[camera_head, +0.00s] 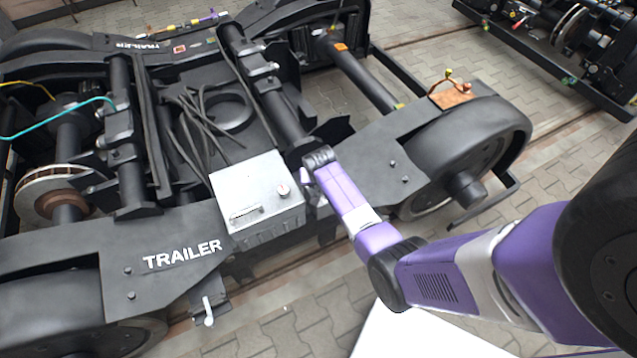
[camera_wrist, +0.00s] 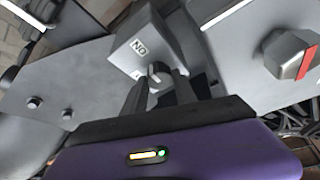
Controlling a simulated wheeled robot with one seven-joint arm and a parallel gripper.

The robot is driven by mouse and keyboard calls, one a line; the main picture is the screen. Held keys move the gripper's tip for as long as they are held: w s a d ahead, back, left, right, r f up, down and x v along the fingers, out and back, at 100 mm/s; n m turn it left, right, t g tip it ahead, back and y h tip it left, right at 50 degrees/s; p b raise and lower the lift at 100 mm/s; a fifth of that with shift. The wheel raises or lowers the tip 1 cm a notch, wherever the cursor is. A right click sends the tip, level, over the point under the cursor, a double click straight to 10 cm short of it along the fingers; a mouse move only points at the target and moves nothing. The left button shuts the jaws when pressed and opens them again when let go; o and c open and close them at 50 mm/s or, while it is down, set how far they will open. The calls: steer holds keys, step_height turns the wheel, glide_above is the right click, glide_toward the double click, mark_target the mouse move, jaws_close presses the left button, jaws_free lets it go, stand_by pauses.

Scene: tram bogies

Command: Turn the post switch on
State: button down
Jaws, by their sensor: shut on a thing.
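The post switch (camera_wrist: 165,35) is a small grey box in the wrist view, with a label that reads ON upside down. Below the label is a small dark round knob (camera_wrist: 157,70) with a pale pointer mark. A second label nearer my gripper is mostly hidden. My gripper (camera_wrist: 160,78) has its two dark fingers on either side of the knob and is shut on it. In the head view my arm's wrist end is beside the large grey box, and it hides most of the post switch and the fingertips.
A larger grey box (camera_head: 255,190) with a round knob sits close by on the black bogie frame (camera_head: 190,245) marked TRAILER. The same knob (camera_wrist: 290,53), with a red mark, is right in the wrist view. A wheel (camera_head: 470,150) stands to the right.

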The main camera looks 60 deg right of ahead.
steer(key=c, duration=1)
jaws_free()
steer(key=shift+r, duration=0.1)
steer(key=v, duration=0.7)
steer(key=shift+r+p, duration=0.35)
steer(key=shift+p, duration=0.1)
steer(key=shift+s, duration=0.1)
